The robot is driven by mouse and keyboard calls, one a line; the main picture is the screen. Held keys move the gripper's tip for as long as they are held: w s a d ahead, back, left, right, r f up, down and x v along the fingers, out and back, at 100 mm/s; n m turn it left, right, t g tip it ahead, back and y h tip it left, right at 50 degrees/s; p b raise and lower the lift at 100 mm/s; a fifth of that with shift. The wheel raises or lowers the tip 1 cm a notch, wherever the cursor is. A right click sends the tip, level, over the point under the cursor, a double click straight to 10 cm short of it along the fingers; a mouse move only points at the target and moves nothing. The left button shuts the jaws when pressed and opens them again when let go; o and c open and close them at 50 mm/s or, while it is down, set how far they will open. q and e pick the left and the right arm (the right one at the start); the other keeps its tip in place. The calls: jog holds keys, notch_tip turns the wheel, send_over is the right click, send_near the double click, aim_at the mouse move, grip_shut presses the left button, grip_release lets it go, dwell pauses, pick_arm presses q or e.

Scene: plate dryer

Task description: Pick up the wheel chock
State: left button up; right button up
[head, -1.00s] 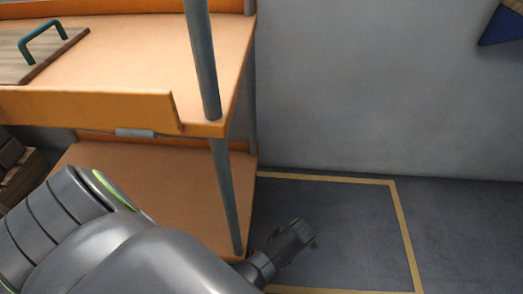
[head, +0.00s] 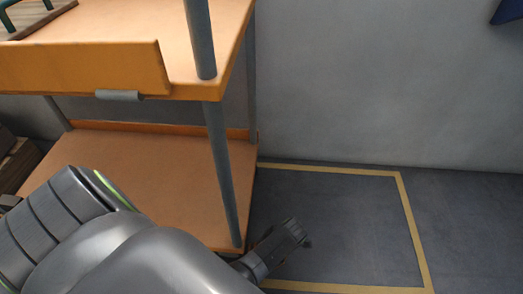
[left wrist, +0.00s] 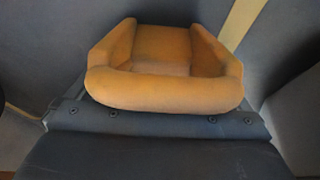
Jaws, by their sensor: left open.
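My left gripper (head: 297,238) points down toward the floor beside the rack in the head view. It is open, and its fingertips are hard to make out. No hold on the chock shows. In the head view I cannot see the chock, and a small dark bit shows by the gripper tip. My right gripper is not in view.
An orange rack (head: 150,190) with grey posts stands close left of my gripper. Yellow tape (head: 410,220) outlines a floor area against the grey wall (head: 390,80). The floor right of the gripper is clear. A board with a teal handle (head: 35,14) lies on the upper shelf.

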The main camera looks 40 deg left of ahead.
pick_arm(q)
jog(key=shift+a+f, duration=0.1)
jog(key=shift+f, duration=0.15)
jog(key=c, duration=1.2)
jog(key=shift+r, duration=0.15)
